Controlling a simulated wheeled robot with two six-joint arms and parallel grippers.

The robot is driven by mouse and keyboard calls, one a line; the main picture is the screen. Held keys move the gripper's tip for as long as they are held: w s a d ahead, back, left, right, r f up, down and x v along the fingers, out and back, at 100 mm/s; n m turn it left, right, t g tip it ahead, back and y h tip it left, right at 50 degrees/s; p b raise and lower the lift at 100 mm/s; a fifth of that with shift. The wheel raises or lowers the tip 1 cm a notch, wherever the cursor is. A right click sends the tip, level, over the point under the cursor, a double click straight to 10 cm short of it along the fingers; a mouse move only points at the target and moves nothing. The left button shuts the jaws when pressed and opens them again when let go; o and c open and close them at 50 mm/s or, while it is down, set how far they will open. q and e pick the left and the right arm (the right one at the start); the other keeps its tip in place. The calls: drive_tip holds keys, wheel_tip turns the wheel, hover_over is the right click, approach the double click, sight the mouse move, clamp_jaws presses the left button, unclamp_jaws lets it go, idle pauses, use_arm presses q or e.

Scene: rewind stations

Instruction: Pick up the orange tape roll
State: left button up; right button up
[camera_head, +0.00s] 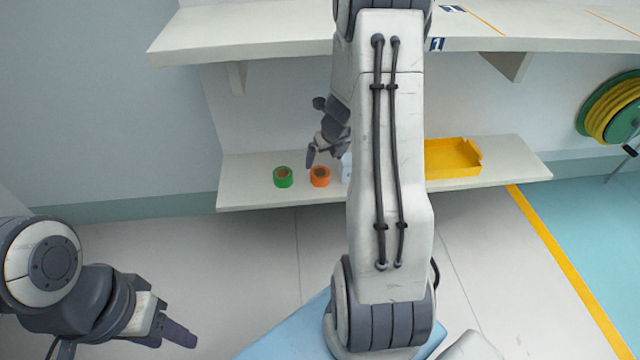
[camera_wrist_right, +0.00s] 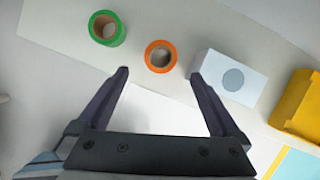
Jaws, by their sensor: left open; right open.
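The orange tape roll (camera_head: 320,183) lies flat on the lower shelf, just right of a green tape roll (camera_head: 283,183). In the right wrist view the orange tape roll (camera_wrist_right: 149,64) is ahead of the fingertips and between their lines, apart from both. My right gripper (camera_wrist_right: 160,76) is open and empty; in the head view (camera_head: 318,158) it hangs over the shelf close to the orange roll, partly hidden by its arm. My left gripper (camera_head: 178,332) is open and empty at the lower left, far from the shelf.
A white box (camera_wrist_right: 235,78) stands right of the orange roll, near the right finger. A yellow tray (camera_head: 452,160) sits further right on the lower shelf (camera_head: 250,199). An upper shelf (camera_head: 250,35) overhangs it. A green and yellow hose reel (camera_head: 612,108) hangs at the right.

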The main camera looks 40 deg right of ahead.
sight(320, 172)
drive_tip(key=b+x, duration=0.3)
drive_tip(key=x, duration=0.2)
drive_tip(key=shift+f, duration=0.15)
drive_tip(key=b+x, duration=0.3)
drive_tip(key=x, duration=0.1)
drive_tip(key=shift+w+d+f, duration=0.1)
drive_tip(key=shift+f, duration=0.3)
drive_tip(key=shift+r, duration=0.15)
drive_tip(key=c, duration=1.3)
